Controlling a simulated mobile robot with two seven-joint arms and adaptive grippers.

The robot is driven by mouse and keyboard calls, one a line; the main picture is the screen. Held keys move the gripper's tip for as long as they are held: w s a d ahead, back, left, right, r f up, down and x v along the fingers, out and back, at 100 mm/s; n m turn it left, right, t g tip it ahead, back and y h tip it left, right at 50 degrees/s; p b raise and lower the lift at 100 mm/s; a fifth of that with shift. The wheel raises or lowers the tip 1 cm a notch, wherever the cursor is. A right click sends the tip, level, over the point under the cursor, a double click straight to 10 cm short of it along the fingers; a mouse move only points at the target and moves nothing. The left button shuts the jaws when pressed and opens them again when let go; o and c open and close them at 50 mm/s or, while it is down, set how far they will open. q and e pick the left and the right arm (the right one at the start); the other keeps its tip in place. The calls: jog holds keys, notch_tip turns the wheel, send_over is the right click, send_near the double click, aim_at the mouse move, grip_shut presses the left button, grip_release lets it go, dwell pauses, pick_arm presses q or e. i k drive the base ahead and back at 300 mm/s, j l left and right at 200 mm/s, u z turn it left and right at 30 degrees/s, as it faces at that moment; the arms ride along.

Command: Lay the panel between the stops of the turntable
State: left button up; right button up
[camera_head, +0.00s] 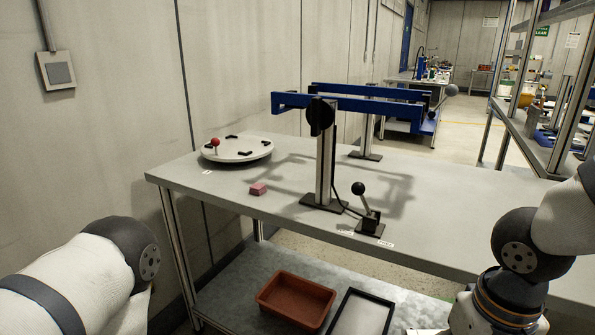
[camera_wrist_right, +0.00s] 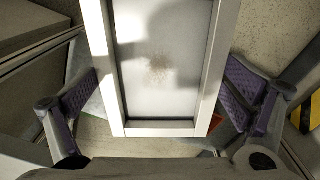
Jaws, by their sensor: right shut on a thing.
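The turntable (camera_head: 240,152) is a round white disc at the far left end of the table, with several small black stops on top and a red ball knob (camera_head: 215,142) at its left. The panel (camera_wrist_right: 162,60) has a pale frame and a grey pane with a brownish stain; it fills the middle of the right wrist view. My right gripper (camera_wrist_right: 170,98) is shut on the panel, with one purple pad at each long side. In the head view my right arm is at the lower right, with its fingers out of frame. My left gripper is not in view.
A blue arm frame (camera_head: 355,103) on a grey post and a black-knobbed lever (camera_head: 366,208) stand on the table (camera_head: 440,228). A pink block (camera_head: 258,188) lies before the turntable. A red-brown tray (camera_head: 296,299) and a black-rimmed tray (camera_head: 345,300) are on the lower shelf.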

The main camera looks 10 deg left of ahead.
aim_at(237, 145)
jog(key=i+j+u, duration=0.1)
jog(key=j, duration=0.25)
jog(key=i+j+u, duration=0.1)
jog(key=i+j, duration=0.15)
jog(key=i+j+u, duration=0.1)
jog(key=i+j, duration=0.15)
jog(key=j, duration=0.2)
